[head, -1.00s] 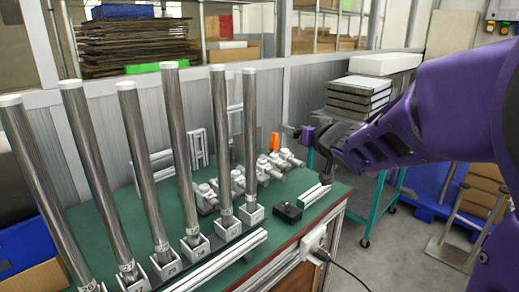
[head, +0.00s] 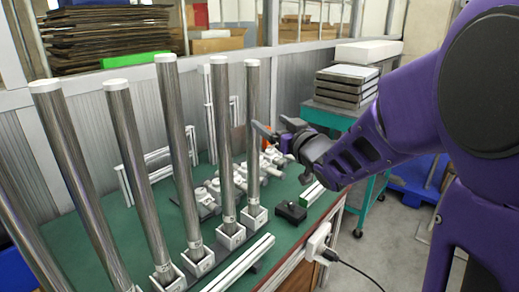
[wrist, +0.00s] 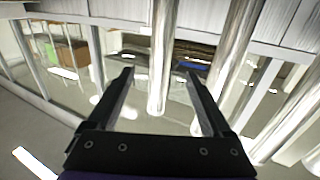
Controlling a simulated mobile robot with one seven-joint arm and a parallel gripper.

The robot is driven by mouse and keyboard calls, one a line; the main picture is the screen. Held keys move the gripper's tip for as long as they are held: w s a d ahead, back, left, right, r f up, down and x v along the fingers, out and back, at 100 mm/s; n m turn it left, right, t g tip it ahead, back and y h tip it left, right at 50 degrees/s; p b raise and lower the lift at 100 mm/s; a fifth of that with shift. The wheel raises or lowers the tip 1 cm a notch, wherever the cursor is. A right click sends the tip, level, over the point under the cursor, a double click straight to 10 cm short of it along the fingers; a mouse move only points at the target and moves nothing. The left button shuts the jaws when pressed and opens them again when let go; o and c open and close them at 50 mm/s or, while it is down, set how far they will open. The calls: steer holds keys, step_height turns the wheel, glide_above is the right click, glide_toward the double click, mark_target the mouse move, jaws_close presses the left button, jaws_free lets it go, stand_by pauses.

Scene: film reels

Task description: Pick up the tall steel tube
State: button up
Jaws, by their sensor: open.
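Several tall steel tubes with white caps stand upright in a row, each in a small numbered holder. The rightmost tube (head: 252,130) is nearest my gripper (head: 268,130). My gripper is open and empty, just right of that tube in the head view. In the wrist view, one steel tube (wrist: 163,60) shows in line with the gap between my open fingers (wrist: 158,78). Another tube (wrist: 228,70) stands to its right, beyond the right finger. I cannot tell how far the fingertips are from the tube, and no contact shows.
The tubes stand on a green bench top (head: 285,192). A small black box (head: 291,212) and several pale fittings (head: 270,160) lie near the right end. A wall panel (head: 290,90) runs behind. A teal cart (head: 330,117) carries stacked trays.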

mark_target(248, 107)
steer(key=x, duration=1.4)
steer(key=shift+s, duration=0.1)
jaws_close()
stand_by(0.5)
steer(key=shift+r, duration=0.15)
